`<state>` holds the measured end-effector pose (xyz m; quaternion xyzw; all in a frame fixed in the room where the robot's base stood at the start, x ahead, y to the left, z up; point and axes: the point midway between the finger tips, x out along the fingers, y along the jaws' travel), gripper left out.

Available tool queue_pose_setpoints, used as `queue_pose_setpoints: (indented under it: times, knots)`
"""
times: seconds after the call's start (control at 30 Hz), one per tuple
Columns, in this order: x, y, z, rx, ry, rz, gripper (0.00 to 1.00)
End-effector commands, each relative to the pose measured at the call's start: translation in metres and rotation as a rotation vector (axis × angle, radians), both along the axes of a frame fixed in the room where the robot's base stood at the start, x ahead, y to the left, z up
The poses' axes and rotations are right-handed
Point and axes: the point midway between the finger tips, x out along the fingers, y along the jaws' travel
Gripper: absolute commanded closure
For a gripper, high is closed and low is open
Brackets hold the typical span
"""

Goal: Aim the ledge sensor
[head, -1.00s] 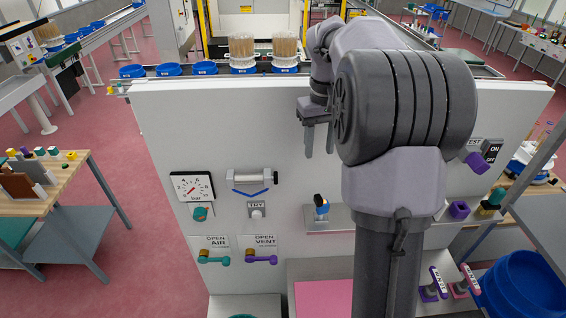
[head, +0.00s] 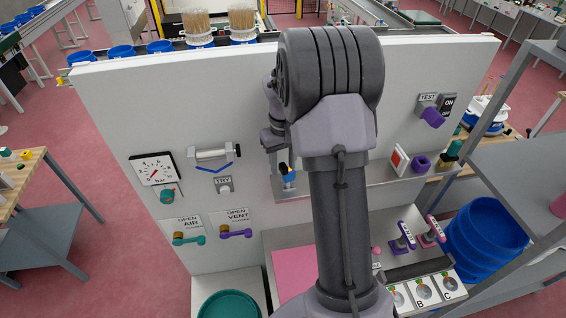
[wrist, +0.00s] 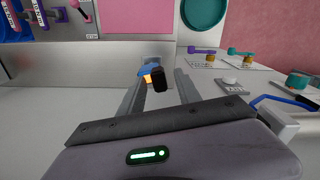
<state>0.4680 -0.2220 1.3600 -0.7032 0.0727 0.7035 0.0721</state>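The ledge sensor (head: 287,176), a small blue piece with a black head and a bit of orange, sits on the grey ledge (head: 385,173) on the white panel. In the wrist view the sensor (wrist: 154,76) shows its dark end towards my camera, with blue and orange behind it. My gripper (head: 275,158) is close above and beside the sensor in the head view, partly hidden by my arm. In the wrist view my gripper (wrist: 158,82) is open, with one finger on each side of the sensor. I cannot tell whether either finger touches it.
A pressure gauge (head: 154,168), a TRY button (head: 224,186) and two valve handles (head: 237,232) are left of the ledge sensor. A purple piece (head: 421,163) stands further right on the ledge. A pink pad (head: 292,272) lies below.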

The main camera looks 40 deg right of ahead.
Motion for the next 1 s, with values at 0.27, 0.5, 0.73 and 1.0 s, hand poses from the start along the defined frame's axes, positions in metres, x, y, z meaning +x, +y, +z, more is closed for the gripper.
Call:
queue_pose_setpoints:
  times: [0.27,0.5,0.73,1.0]
  knots:
    - [0.0,0.0,0.0005,0.0,0.0,0.0,0.91]
    - [0.0008,-0.0003,-0.0008,0.0,-0.001,-0.029,1.0]
    - [0.0045,-0.0015,-0.0005,-0.001,-0.002,-0.243,1.0]
    - [0.0043,-0.0014,0.0012,0.0,-0.001,-0.246,0.74]
